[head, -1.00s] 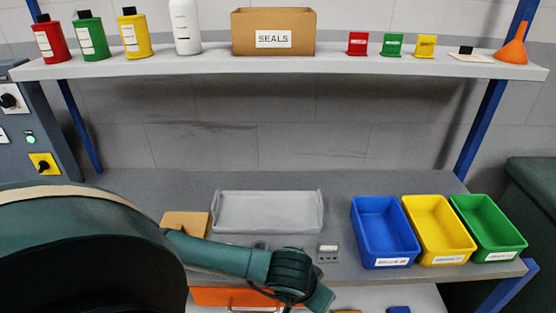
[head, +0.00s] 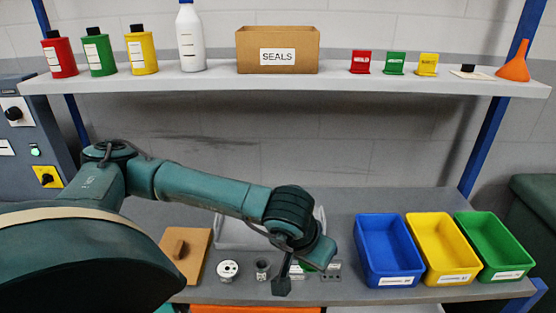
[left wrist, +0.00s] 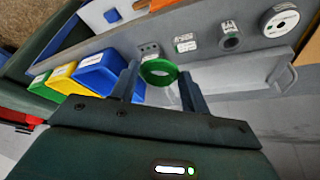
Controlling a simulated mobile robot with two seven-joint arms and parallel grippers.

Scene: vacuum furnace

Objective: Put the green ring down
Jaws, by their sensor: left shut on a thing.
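The green ring (left wrist: 160,83) is between the two fingers of my left gripper (left wrist: 159,73) in the left wrist view, and the gripper is shut on it. In the head view my left gripper (head: 283,283) points down over the front part of the grey table, and only a bit of green (head: 308,267) shows beside it. The ring is mostly hidden there by the gripper. I cannot tell how far the ring is above the table. My right gripper is not in view.
Near the gripper are a holed grey block (head: 331,268), a grey cylinder (head: 263,270), a white disc (head: 228,270) and a shallow grey tray (head: 232,233). A brown board (head: 197,262) lies left. Blue (head: 388,282), yellow (head: 450,281) and green (head: 503,276) bins stand right.

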